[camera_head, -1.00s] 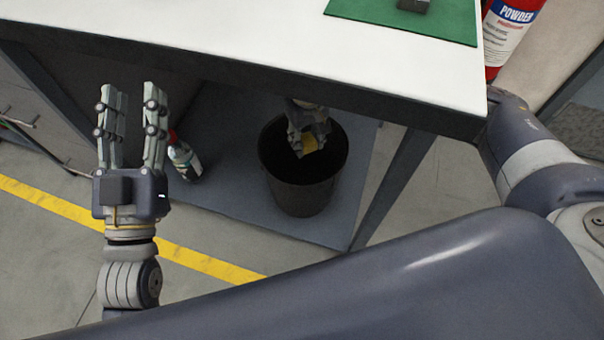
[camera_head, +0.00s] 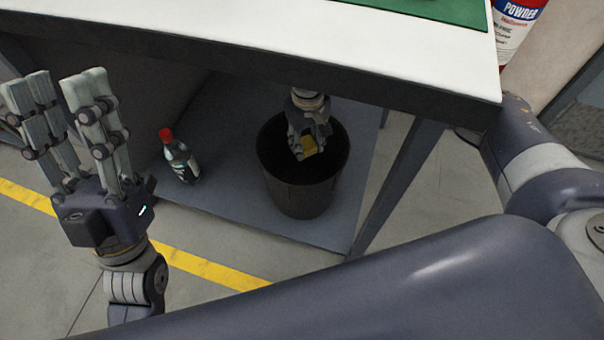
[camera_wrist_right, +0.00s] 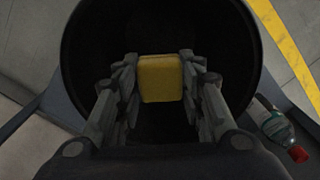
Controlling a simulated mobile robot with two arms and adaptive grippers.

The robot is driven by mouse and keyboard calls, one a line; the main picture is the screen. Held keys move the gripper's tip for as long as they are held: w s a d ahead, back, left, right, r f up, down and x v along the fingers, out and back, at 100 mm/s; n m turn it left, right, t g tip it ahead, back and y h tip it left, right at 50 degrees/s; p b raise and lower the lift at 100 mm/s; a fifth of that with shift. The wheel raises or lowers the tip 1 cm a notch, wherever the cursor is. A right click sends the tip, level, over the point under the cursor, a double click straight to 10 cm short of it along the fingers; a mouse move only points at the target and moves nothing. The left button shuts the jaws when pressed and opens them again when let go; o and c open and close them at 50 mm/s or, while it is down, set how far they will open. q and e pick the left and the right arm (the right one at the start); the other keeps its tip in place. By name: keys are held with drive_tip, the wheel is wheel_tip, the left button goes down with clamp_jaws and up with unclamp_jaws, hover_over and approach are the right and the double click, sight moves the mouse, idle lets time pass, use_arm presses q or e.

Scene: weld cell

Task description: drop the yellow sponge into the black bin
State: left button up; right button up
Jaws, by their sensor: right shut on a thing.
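The yellow sponge (camera_head: 309,146) is between the fingers of my right gripper (camera_head: 308,140), which is shut on it. They are over the mouth of the black bin (camera_head: 300,196), under the white-topped table. In the right wrist view the sponge (camera_wrist_right: 160,78) sits between the fingertips of the gripper (camera_wrist_right: 160,82), with the dark inside of the bin (camera_wrist_right: 95,45) around and behind it. How deep the sponge is relative to the rim is hard to tell. My left gripper (camera_head: 62,100) is open and empty, left of the bin.
A dark bottle with a red cap (camera_head: 180,160) stands left of the bin on the grey lower shelf (camera_head: 232,205); it also shows in the right wrist view (camera_wrist_right: 275,128). The tabletop (camera_head: 250,35) overhangs the bin. A table leg (camera_head: 400,180) is right of it.

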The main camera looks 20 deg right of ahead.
drive_tip(key=o, duration=1)
wheel_tip(320, 180, up, 8)
drive_tip(key=shift+f, duration=0.25)
